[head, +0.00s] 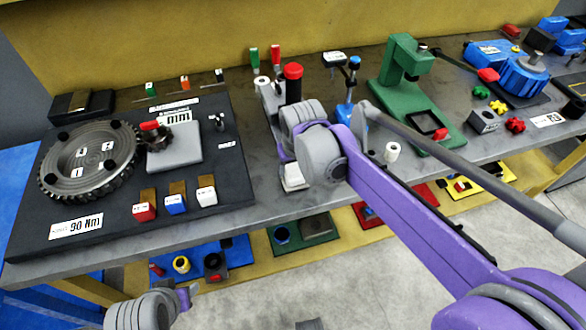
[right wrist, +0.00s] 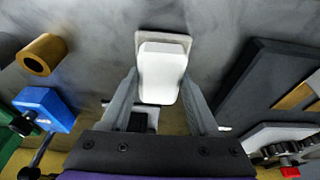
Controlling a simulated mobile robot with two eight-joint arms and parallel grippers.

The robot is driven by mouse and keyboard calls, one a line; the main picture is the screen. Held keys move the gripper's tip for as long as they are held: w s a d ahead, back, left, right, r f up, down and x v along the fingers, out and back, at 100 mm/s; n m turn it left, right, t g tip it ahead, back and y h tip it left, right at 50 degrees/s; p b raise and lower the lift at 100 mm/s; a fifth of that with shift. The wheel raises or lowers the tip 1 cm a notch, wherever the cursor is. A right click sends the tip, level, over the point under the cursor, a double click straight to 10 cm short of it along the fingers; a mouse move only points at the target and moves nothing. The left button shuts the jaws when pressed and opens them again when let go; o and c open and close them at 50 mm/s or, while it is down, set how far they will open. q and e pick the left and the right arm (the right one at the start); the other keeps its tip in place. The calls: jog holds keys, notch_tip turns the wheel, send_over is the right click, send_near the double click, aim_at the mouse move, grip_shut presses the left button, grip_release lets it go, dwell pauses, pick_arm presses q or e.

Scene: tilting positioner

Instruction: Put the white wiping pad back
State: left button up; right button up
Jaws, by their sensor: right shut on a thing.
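The white wiping pad (right wrist: 162,72) is a pale rounded block between the two grey fingers of my right gripper (right wrist: 161,78) in the right wrist view. The fingers are shut on its sides. A pale flat plate (right wrist: 165,38) shows just beyond the pad; whether the pad touches it is not clear. In the head view, a white piece of the pad or plate (head: 292,181) shows at the bench's front edge, mostly hidden by my right wrist. My left arm shows only in part at the bottom left of the head view, without its fingers.
A dark board (head: 232,180) with a large gear (head: 60,185) lies to the left. A blue stand (head: 345,113), a pale ring (head: 392,152) and a green press (head: 388,75) stand to the right. A red-topped black post (head: 293,85) is behind my wrist. Bare grey bench surrounds the pad.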

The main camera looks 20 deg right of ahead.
jog(key=shift+f, duration=0.3)
jog(key=shift+f, duration=0.15)
jog(key=o, duration=1.3)
jog(key=shift+r, duration=0.4)
jog(key=p+v, duration=0.1)
jog(key=v, duration=1.1)
jog(key=shift+t, duration=0.9)
jog(key=s+d+f, duration=0.1)
jog(key=s+f, duration=0.4)
jog(key=s, duration=0.1)
jog(key=s+d+f, duration=0.2)
jog(key=s+f, duration=0.3)
jog(key=s, duration=0.1)
jog(key=s+d+f, duration=0.1)
jog(key=s+f, duration=0.5)
jog(key=shift+s+d, duration=0.15)
jog(key=shift+d, duration=0.15)
